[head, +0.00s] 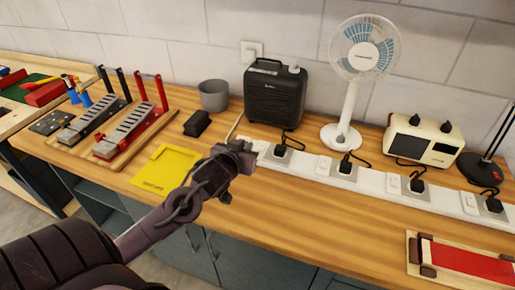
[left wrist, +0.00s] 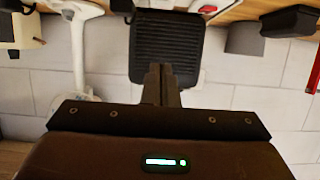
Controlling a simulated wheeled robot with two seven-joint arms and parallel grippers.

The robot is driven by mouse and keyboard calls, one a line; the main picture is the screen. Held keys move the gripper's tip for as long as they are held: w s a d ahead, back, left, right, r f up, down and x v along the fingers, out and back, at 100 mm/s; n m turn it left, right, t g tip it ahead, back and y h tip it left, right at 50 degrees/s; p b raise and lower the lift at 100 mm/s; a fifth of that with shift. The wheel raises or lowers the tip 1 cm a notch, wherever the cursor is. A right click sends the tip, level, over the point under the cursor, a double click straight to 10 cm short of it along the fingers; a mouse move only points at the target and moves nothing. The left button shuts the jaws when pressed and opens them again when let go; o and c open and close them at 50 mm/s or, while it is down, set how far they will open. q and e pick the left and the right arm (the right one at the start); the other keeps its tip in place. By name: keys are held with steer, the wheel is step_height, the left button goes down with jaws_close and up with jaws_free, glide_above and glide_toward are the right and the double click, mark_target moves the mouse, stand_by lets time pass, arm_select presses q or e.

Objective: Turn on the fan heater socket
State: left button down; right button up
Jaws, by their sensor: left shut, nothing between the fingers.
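The black fan heater (head: 275,94) stands at the back of the wooden bench, against the tiled wall. It also shows upside down in the left wrist view (left wrist: 168,48). A white power strip (head: 312,164) runs along the bench in front of it, with several switched sockets. The leftmost socket (head: 281,152) holds a black plug, with its switch beside it, close to my gripper. My left gripper (head: 246,158) is at the left end of the strip, its closed fingers also showing in the left wrist view (left wrist: 161,84). It holds nothing. Contact with the switch cannot be told. My right gripper is out of view.
A white fan (head: 346,100), a cream appliance (head: 423,142) and a dark lamp base (head: 480,170) stand behind the strip. A grey cup (head: 213,95), a black block (head: 197,123) and a yellow tray (head: 165,170) lie left of my gripper.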

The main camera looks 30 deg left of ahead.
arm_select(q)
steer(key=p, duration=0.2)
glide_above(262, 146)
steer(key=s, duration=0.3)
steer(key=f, duration=0.3)
steer(key=shift+d+f, duration=0.3)
steer(key=f, duration=0.1)
steer(key=f+p, duration=0.1)
steer(key=shift+s+d+f, duration=0.15)
steer(key=shift+s+f, duration=0.35)
steer(key=shift+f, duration=0.55)
steer(key=shift+s+f, duration=0.15)
steer(key=shift+f, duration=0.35)
steer(key=shift+r, duration=0.1)
steer(key=shift+r+p, duration=0.8)
steer(key=shift+p, duration=0.2)
